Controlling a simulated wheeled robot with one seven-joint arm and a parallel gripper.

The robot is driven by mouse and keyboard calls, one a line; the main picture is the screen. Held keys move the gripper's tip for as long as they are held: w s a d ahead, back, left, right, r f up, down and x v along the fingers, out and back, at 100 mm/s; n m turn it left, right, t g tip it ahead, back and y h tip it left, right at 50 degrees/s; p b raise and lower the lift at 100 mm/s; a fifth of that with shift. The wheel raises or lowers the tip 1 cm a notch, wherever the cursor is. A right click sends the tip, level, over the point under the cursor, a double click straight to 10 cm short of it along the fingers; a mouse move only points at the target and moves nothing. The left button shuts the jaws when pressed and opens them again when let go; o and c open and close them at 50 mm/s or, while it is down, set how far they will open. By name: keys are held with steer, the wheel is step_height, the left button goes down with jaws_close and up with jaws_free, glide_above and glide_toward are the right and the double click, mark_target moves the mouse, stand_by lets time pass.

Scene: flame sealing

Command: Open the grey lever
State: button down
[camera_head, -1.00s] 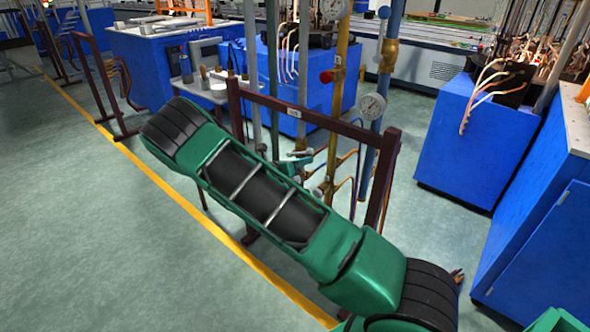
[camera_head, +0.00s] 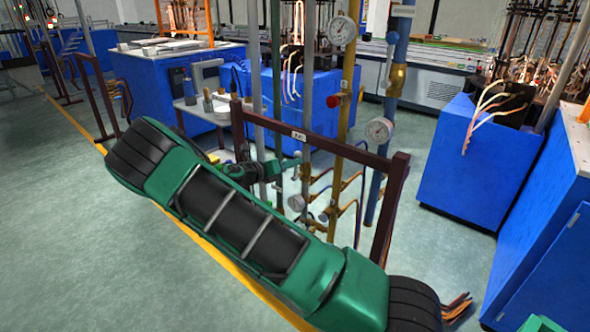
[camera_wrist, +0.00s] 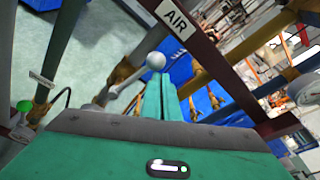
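The grey lever (camera_wrist: 122,80) shows in the wrist view as a thin arm with a round pale ball knob (camera_wrist: 156,61) at its end. It runs from a brass valve fitting at the left to just beyond my fingertips. My gripper (camera_wrist: 163,86) has its two green fingers side by side with no clear gap. The knob is at or just past the left fingertip; I cannot tell whether they touch. In the head view my gripper (camera_head: 298,160) is at the upright pipes, behind my arm. The lever is too small to make out there.
A dark red pipe frame (camera_head: 397,190) carries a label, which reads AIR in the wrist view (camera_wrist: 174,22). Gauges (camera_head: 380,130) and a yellow pipe (camera_head: 346,110) stand close to my gripper. Blue cabinets (camera_head: 465,160) stand at the right. Open floor (camera_head: 60,230) lies at the left.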

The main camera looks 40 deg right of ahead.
steer(key=shift+w+r, duration=0.35)
steer(key=shift+w, duration=0.2)
steer(key=shift+w+r, duration=0.3)
steer(key=shift+w, duration=0.25)
steer(key=shift+w+a, duration=0.1)
steer(key=shift+s, duration=0.35)
steer(key=s+a+f, duration=0.1)
steer(key=s+a, duration=0.3)
steer(key=a, duration=0.7)
steer(key=shift+s+f, duration=0.15)
